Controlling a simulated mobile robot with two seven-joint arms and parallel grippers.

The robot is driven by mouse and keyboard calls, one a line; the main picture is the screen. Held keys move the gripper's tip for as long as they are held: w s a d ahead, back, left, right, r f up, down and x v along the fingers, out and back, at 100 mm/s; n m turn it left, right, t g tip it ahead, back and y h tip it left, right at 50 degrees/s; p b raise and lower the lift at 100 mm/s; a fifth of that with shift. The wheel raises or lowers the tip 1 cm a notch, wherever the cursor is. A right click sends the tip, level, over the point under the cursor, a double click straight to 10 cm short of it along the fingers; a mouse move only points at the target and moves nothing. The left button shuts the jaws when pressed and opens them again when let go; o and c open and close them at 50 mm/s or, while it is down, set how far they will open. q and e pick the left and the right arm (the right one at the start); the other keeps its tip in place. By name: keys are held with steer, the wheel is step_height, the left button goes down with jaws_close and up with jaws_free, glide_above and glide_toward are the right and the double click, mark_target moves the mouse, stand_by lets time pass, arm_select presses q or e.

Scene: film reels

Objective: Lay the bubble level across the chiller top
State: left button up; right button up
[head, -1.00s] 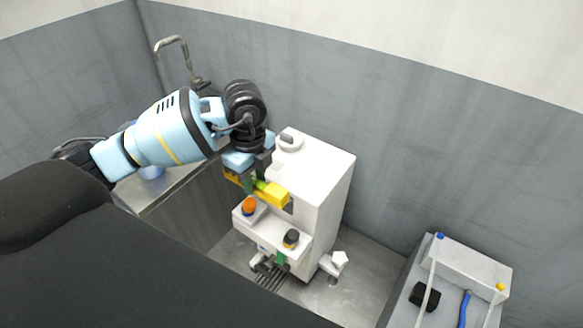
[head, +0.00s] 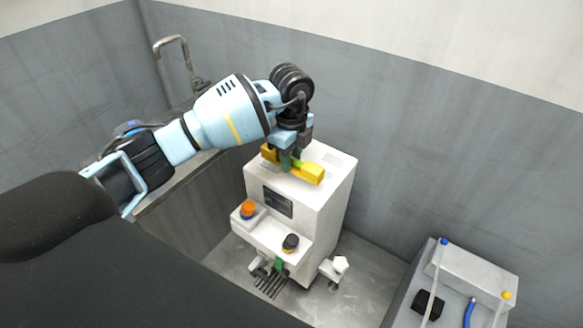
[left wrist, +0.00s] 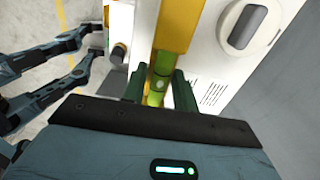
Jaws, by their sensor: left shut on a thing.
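The bubble level is a yellow bar (head: 308,173) with a green vial at its middle. My left gripper (head: 291,160) is shut on it near the middle, with the bar over the top of the white chiller (head: 335,185). In the left wrist view the level (left wrist: 174,30) runs between the dark green fingers (left wrist: 158,88), its green vial between them. I cannot tell whether the level touches the chiller top or hangs just above it. My right gripper is not in view.
The chiller front has an orange knob (head: 248,209) and a black knob (head: 291,242) on a ledge. A raised grey-handled cap (left wrist: 246,27) shows on the chiller in the left wrist view. A counter with a faucet (head: 178,55) stands left; a grey unit with hoses (head: 470,270) stands right.

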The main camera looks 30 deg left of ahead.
mark_target(292, 157)
arm_select(q)
steer(key=shift+f, duration=1.75)
steer(key=shift+f, duration=0.1)
steer(key=o, duration=1.1)
steer(key=shift+c, duration=0.2)
step_height(292, 157, up, 12)
steer(key=shift+r+p, duration=0.1)
steer(key=shift+p, duration=0.25)
steer(key=shift+d, duration=0.1)
